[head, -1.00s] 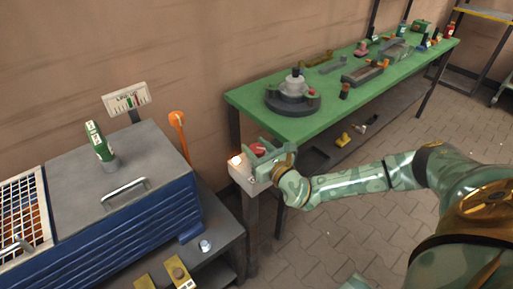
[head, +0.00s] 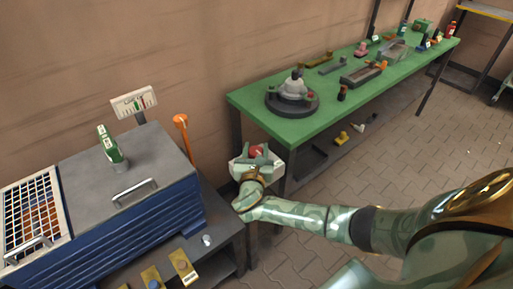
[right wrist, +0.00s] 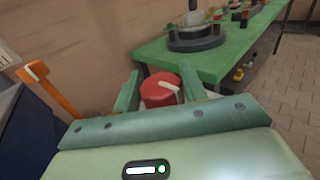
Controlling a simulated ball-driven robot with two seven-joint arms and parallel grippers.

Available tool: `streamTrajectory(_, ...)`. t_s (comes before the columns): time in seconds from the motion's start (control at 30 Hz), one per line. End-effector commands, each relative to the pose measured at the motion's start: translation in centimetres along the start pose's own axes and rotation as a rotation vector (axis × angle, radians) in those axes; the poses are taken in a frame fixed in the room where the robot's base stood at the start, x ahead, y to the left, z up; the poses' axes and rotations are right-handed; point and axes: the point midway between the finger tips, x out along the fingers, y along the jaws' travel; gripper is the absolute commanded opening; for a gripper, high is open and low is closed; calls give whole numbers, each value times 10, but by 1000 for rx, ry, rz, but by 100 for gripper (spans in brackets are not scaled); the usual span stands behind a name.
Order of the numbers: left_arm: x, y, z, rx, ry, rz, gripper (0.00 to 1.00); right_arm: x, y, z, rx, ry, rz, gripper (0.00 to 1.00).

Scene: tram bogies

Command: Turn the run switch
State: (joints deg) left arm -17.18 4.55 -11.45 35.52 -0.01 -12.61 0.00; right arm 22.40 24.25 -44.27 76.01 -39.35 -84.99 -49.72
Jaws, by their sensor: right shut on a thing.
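The run switch is a red round knob (head: 257,152) beside the near left corner of the green bench. In the right wrist view the knob (right wrist: 158,92) carries a white pointer bar, slanting down to the right. My right gripper (head: 256,157) is shut on the knob. In the right wrist view its two green fingers (right wrist: 160,90) stand on either side of it. The housing under the knob is largely hidden by my gripper. My left gripper is in neither view now.
A green bench (head: 240,98) with a round dark fixture (head: 292,101) stands behind the knob. A blue cabinet (head: 130,225) with a grey lid is at left. An orange upright handle (head: 181,124) rises between them. Open paved floor (head: 410,165) lies to the right.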

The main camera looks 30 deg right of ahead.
Motion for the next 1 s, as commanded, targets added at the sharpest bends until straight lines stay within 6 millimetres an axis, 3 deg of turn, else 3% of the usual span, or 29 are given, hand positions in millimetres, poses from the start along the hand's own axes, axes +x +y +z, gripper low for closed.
streamTrajectory(0.27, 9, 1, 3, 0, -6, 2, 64, -1, 2, -4, -1, 5, -264, 19)
streamTrajectory(0.6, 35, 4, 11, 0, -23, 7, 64, 0, 2, -6, -2, 4, -546, 19)
streamTrajectory(1.0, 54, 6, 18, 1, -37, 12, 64, 0, 1, -2, -1, 0, -722, 19)
